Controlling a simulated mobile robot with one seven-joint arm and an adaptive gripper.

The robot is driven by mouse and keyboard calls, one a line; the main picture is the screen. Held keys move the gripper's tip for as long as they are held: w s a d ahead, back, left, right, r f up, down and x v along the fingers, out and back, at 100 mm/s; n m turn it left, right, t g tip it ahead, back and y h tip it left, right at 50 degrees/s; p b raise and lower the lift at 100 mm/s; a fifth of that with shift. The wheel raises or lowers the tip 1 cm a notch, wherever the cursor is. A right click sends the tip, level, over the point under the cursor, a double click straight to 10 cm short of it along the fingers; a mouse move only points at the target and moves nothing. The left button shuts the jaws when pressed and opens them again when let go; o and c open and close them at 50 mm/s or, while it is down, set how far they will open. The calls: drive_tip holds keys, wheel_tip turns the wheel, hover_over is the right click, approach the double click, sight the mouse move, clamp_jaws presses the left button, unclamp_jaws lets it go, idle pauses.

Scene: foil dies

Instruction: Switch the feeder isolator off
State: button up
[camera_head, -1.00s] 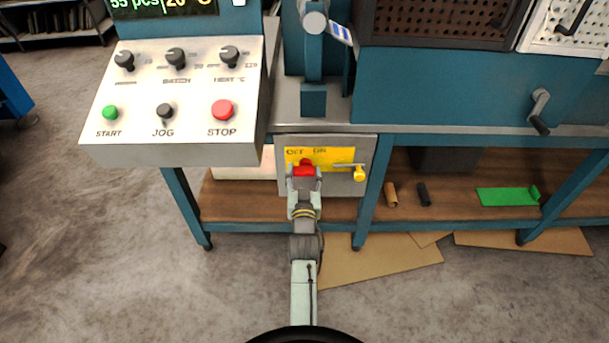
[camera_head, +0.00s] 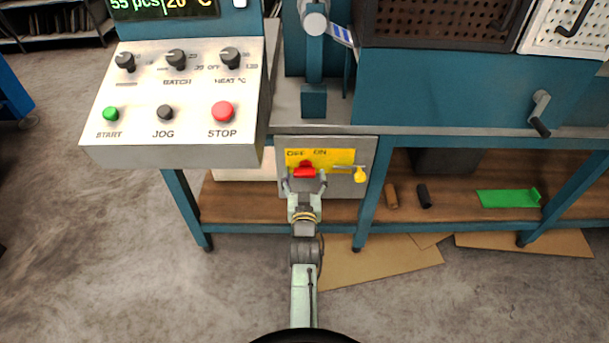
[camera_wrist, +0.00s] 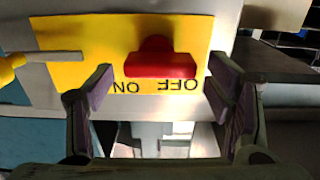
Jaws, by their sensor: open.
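The feeder isolator is a red handle (camera_head: 304,171) on a yellow plate (camera_head: 335,157) marked OFF and ON, on a grey box under the machine bench. In the wrist view the red handle (camera_wrist: 160,60) shows upside down, its wide bar lying level above the lettering. Exactly which mark it points to I cannot tell. My gripper (camera_head: 305,184) is in front of the handle and slightly below it in the head view, fingers spread and empty. In the wrist view my gripper (camera_wrist: 160,88) has one finger on either side of the handle, apart from it.
A yellow-tipped lever (camera_head: 360,174) sticks out on the plate's right side, close to my gripper; it also shows in the wrist view (camera_wrist: 12,64). The control panel (camera_head: 175,154) overhangs at the upper left. A table leg (camera_head: 369,205) stands to the right.

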drive_tip(key=s, duration=0.7)
idle(0.5)
